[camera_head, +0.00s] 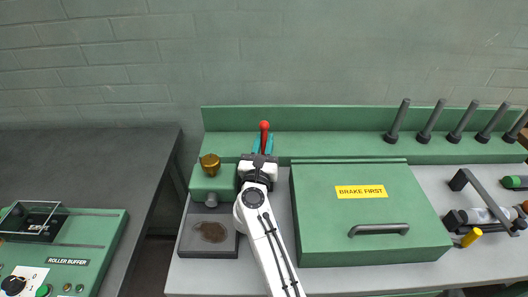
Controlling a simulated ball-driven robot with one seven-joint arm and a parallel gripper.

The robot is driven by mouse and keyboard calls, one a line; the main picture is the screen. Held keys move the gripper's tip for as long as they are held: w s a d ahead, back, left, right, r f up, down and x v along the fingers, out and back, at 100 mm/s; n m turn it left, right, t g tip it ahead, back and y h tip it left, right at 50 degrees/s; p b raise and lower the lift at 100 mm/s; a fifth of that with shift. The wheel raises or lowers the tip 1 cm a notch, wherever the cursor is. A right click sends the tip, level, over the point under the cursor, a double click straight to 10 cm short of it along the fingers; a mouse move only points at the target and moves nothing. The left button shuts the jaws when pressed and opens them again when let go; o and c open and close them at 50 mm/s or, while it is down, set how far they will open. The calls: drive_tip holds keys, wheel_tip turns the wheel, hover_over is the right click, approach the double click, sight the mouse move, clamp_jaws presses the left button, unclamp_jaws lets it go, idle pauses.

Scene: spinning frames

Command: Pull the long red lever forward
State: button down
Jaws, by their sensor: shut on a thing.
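The long red lever (264,128) stands near the back of the green machine, left of its lidded box. Only its red knob and a short upper part show; the rest is hidden behind my arm's end. My gripper (260,158) is at the lever, just below the red knob, and is shut on it. My white arm reaches in from the bottom of the view and covers the fingertips' contact with the lever.
A brass knob (210,163) stands close left of my gripper. A green lidded box (370,210) marked "BRAKE FIRST" is to the right. Several dark pegs (431,120) stand along the back ledge. A grey table with a green roller buffer panel (74,240) is at left.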

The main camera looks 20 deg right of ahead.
drive_tip(key=shift+s+t+b, duration=0.2)
drive_tip(key=shift+t+b, duration=0.1)
drive_tip(key=shift+b, duration=0.25)
drive_tip(key=shift+r, duration=0.1)
drive_tip(key=c, duration=1.1)
unclamp_jaws()
drive_tip(key=shift+a, duration=0.1)
drive_tip(key=shift+o, duration=0.2)
drive_tip(key=b+v, duration=0.1)
drive_tip(key=v, duration=1)
drive_tip(key=shift+w, duration=0.15)
drive_tip(key=shift+c, duration=0.3)
